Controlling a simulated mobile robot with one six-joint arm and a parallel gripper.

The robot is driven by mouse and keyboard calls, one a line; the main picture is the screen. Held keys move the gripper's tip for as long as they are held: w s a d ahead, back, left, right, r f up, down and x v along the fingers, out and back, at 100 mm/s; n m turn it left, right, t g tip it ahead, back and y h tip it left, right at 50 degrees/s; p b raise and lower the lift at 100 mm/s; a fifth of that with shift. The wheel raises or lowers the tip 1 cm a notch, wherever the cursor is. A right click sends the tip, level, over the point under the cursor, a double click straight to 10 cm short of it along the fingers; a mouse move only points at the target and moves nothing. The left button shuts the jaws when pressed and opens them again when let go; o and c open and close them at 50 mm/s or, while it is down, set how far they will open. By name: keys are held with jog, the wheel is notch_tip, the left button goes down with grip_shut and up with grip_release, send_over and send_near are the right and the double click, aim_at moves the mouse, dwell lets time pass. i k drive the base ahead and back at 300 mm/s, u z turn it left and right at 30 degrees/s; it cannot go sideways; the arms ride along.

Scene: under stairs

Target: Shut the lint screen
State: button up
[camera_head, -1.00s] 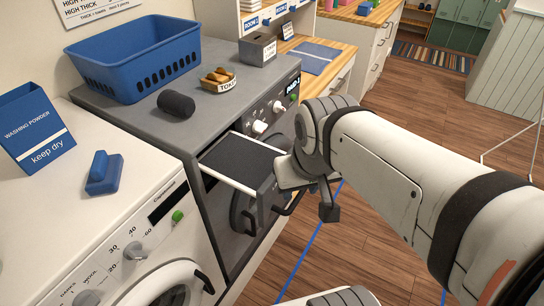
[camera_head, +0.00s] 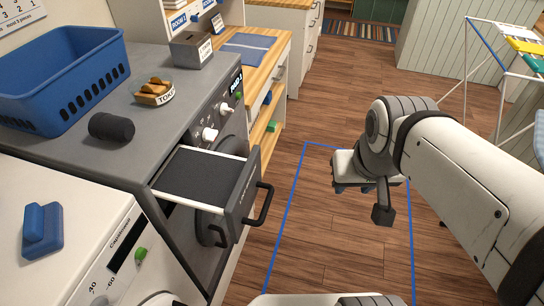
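The lint screen (camera_head: 198,177) is a dark panel with white side rails, standing out like a drawer from the front of the grey dryer (camera_head: 130,150). Its grey front (camera_head: 245,188) carries a black bar handle (camera_head: 263,205) facing right. My gripper (camera_head: 352,189) is to the right of the handle, over the wooden floor and apart from it. My wrist hides most of the gripper, so its opening is unclear. Nothing is seen held.
A blue basket (camera_head: 62,85), a black roll (camera_head: 111,127) and a token dish (camera_head: 153,92) stand on the dryer. A white washer (camera_head: 60,240) is at the left. Blue tape (camera_head: 283,225) outlines a floor area. A drying rack (camera_head: 492,45) stands at the right.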

aim_at(227, 185)
jog(key=z, duration=0.2)
jog(key=k, duration=1.1)
jog(key=u, duration=0.65)
jog(key=i, duration=1)
jog(key=k, duration=0.85)
jog(key=u, duration=0.25)
jog(key=i, duration=0.6)
jog(key=z, duration=0.05)
